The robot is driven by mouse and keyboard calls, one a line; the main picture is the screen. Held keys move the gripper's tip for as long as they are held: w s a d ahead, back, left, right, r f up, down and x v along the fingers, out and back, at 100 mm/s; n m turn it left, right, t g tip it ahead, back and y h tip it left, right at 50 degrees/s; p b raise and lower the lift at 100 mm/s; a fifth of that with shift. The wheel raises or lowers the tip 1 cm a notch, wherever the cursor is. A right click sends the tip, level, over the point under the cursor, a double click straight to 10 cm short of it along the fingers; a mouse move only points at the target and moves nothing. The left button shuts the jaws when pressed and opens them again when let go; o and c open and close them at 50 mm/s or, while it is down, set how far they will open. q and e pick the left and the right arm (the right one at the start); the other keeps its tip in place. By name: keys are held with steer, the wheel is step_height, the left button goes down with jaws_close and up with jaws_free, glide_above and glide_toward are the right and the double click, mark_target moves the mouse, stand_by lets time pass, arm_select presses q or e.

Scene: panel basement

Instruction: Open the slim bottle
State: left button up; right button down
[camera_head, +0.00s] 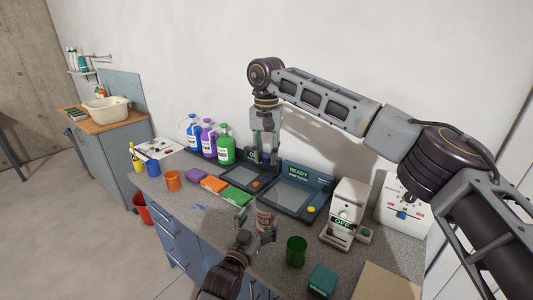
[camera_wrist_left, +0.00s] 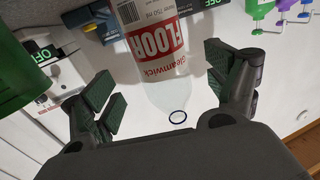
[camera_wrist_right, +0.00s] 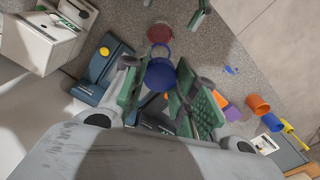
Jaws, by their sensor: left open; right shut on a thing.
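The slim bottle (camera_head: 264,217) stands upright on the counter. In the left wrist view the bottle (camera_wrist_left: 155,45) is upside down, with a red FLOOR label and a clear neck ending in a dark ring with no cap on it. My left gripper (camera_head: 256,224) is open, its fingers on either side of the bottle with gaps visible. My right gripper (camera_head: 264,152) is above and behind the bottle, apart from it. In the right wrist view it is shut on a round blue cap (camera_wrist_right: 160,75). The cap is not clear in the head view.
A blue READY tray (camera_head: 318,184) and a white OFF machine (camera_head: 346,208) stand to the right. A green cup (camera_head: 296,250) is near the front. Colored blocks and cups line the left, with pump bottles (camera_head: 225,146) behind. My right arm spans the upper right.

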arm_select(q)
steer(key=shift+v, duration=2.8)
steer(key=shift+f, duration=0.1)
arm_select(e)
steer(key=shift+f, duration=0.1)
